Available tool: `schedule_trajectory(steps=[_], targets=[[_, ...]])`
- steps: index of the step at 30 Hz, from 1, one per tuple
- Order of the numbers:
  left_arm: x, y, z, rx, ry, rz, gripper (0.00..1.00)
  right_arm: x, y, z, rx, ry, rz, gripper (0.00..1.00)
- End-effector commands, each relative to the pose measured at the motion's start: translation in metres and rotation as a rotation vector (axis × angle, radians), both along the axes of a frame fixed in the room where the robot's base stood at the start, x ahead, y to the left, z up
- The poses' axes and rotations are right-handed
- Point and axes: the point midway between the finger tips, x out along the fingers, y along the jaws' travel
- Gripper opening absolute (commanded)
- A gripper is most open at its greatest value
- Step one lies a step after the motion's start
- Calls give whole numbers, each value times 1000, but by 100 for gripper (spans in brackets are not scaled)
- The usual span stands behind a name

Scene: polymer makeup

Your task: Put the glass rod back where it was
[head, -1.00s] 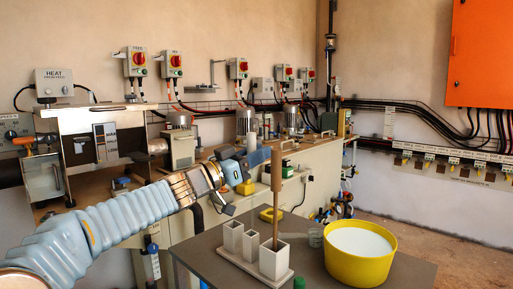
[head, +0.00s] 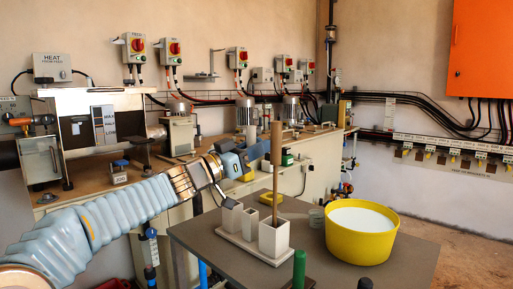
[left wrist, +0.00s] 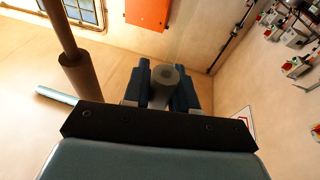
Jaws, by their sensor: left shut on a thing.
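My left gripper (head: 254,156) is above the table's far side, left of the brown rod's upper part. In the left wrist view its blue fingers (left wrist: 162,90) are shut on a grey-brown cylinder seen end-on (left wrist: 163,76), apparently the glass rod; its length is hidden. The white holder (head: 273,240) has several square compartments on one base. A brown rod (head: 277,150) stands upright in its largest compartment. This rod also shows in the left wrist view (left wrist: 70,50), apart from the fingers. My right gripper is not in view.
A yellow tub of white material (head: 360,248) stands right of the holder on the grey table (head: 203,241). A small clear beaker (head: 317,218) is between them. A green upright cylinder (head: 299,268) is at the front. A bench with equipment lies behind.

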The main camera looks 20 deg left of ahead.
Motion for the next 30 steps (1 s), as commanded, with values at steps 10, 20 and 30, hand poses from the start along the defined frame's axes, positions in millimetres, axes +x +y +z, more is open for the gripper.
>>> schedule_trajectory(steps=[10, 20, 30], targets=[[0, 0, -8, -1, 0, 0, 0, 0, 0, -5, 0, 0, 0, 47], [0, 0, -13, 0, -1, 0, 30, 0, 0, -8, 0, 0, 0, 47], [0, 0, -13, 0, 0, 0, 57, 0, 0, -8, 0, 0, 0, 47]])
